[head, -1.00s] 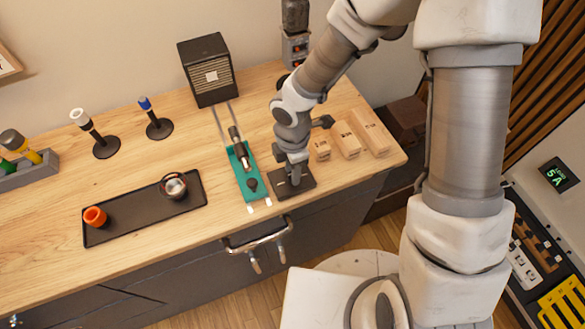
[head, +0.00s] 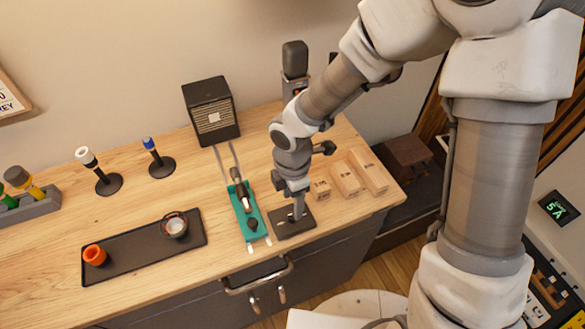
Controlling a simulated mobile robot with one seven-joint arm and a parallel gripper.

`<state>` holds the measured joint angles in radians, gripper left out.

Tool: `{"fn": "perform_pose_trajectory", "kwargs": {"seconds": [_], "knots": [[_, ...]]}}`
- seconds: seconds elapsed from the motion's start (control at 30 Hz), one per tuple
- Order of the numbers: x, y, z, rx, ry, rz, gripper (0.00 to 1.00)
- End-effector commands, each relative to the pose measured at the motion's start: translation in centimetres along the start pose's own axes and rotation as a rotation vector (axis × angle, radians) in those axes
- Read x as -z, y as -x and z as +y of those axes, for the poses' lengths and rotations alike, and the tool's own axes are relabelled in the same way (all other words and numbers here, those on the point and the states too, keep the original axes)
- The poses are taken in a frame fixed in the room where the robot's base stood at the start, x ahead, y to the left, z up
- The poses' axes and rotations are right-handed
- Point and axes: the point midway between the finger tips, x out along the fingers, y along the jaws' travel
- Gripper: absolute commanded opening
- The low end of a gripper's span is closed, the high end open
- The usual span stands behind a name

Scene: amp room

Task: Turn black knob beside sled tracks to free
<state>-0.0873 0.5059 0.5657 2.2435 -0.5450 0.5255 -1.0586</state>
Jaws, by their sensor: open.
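A teal sled (head: 240,208) lies on the wooden bench, in line with two thin pale tracks (head: 222,160). A dark round knob (head: 252,224) sits on its near end. Right beside the sled is a flat black base plate (head: 281,229). My gripper (head: 298,212) points down over this plate, with its open jaws close above or around a small dark part there. That part is mostly hidden by the gripper, so I cannot make out its shape, its setting or whether the jaws touch it.
A black speaker-like box (head: 211,109) stands behind the tracks. Wooden blocks (head: 346,180) lie right of my gripper. A black tray (head: 135,250) with an orange cup (head: 94,255) and a round metal vessel (head: 174,224) is to the left. Bench space between the tray and sled is clear.

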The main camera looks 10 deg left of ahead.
Motion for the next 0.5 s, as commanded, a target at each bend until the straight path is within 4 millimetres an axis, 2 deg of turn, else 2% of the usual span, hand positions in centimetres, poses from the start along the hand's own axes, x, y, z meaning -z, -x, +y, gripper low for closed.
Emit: {"fn": "perform_pose_trajectory", "kwargs": {"seconds": [0.03, 0.2, 0.4, 0.5], "knots": [[-0.1, 1.8, 0.1, -0.006, -0.003, -0.002, 0.63], [-0.1, 6.0, 0.1, -0.007, -0.003, -0.002, 0.63], [-0.1, 10.0, 0.1, -0.004, -0.001, -0.002, 0.63], [-0.1, 11.3, 0.1, -0.003, -0.001, -0.002, 0.63]]}}
